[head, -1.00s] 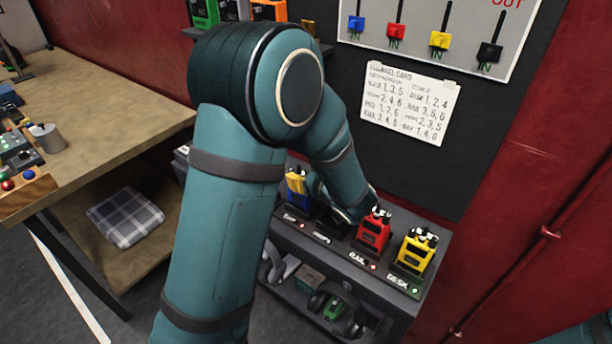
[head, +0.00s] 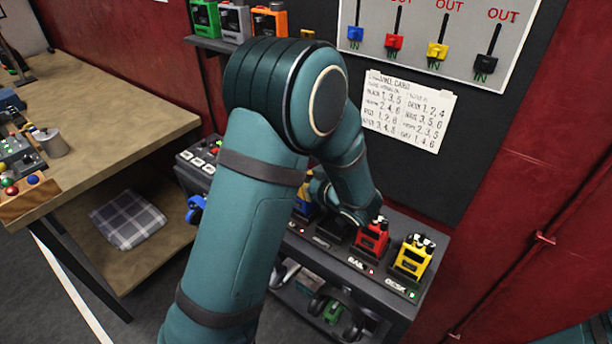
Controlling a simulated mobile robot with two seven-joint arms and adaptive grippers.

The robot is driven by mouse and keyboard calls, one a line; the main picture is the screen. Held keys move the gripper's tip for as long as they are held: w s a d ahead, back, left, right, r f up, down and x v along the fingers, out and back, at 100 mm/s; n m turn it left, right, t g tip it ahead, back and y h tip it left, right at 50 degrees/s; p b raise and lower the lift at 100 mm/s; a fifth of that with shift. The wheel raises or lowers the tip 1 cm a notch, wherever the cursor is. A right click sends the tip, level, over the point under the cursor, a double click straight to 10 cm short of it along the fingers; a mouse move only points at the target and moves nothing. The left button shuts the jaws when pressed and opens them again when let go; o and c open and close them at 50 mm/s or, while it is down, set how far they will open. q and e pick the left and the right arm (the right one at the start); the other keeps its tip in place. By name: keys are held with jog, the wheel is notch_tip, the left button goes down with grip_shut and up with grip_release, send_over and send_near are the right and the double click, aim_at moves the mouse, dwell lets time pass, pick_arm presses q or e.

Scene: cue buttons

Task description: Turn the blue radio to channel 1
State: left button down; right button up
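The blue radio (head: 304,208) stands at the left end of a row on the dark charging shelf. Most of it is hidden behind my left arm, with only a blue strip showing. Its knob and channel setting cannot be read. My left arm rises from the lower left and bends down to the shelf. Its wrist ends between the blue radio and the red radio (head: 372,238). My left gripper's fingers are hidden behind the wrist, so their hold cannot be seen. My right gripper is not seen. A channel card (head: 408,110) hangs on the wall above.
A yellow radio (head: 413,257) stands at the right end of the shelf. Above is a panel (head: 425,72) with coloured sliders. A wooden workbench (head: 120,120) is at left. A blue object (head: 196,209) shows left of my arm. Headphones (head: 336,312) lie on the lower shelf.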

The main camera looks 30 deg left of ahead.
pick_arm(q)
jog(key=n+g+y+p, duration=0.1)
jog(key=n+g+p, duration=0.1)
jog(key=g+p, duration=0.1)
jog(key=shift+r+n+p, duration=0.2)
jog(key=shift+n+p, duration=0.2)
jog(key=shift+p, duration=0.05)
jog(key=shift+f+n+g+p, duration=0.2)
jog(key=shift+n+g+p, duration=0.75)
jog(key=shift+g, duration=0.15)
jog(key=c, duration=0.9)
grip_release()
jog(key=shift+c, duration=0.2)
notch_tip(320, 180, up, 10)
